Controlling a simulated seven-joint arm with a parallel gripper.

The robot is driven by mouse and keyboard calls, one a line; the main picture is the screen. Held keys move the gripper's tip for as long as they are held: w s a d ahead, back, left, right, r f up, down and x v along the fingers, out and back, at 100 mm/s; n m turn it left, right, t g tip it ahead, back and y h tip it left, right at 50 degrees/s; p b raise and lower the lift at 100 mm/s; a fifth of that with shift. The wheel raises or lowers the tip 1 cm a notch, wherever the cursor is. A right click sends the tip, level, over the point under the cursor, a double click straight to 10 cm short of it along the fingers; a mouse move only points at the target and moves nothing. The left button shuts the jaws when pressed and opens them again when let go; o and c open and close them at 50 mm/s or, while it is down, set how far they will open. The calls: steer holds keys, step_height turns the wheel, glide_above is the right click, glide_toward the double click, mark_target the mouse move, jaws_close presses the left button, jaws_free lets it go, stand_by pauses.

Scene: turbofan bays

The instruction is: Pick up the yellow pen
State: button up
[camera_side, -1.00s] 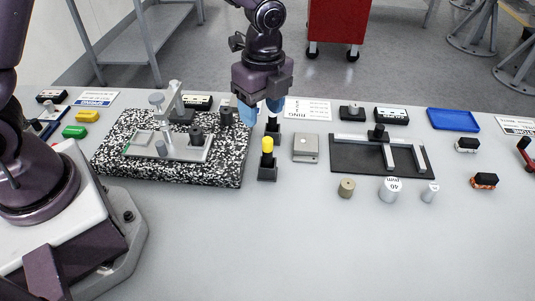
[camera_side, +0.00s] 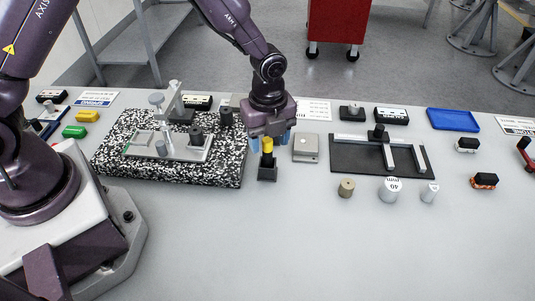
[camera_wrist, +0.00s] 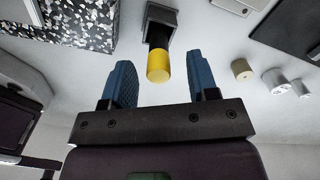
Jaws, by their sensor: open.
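The yellow pen (camera_side: 267,146) stands upright in a small black holder (camera_side: 267,174) on the bench, right of the speckled granite block. No contact shows, and nothing is held.
The granite block (camera_side: 225,172) with a clamp fixture stands close on the left. A grey metal block (camera_side: 306,148) and a black plate (camera_side: 350,158) with metal bars lie to the right. Several small cylinders stand in front of the plate. The front bench is clear.

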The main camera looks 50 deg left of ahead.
mark_target(267, 150)
step_height(267, 150, down, 4)
steer(key=shift+a+r, duration=0.1)
jaws_close()
steer(key=shift+r, duration=0.1)
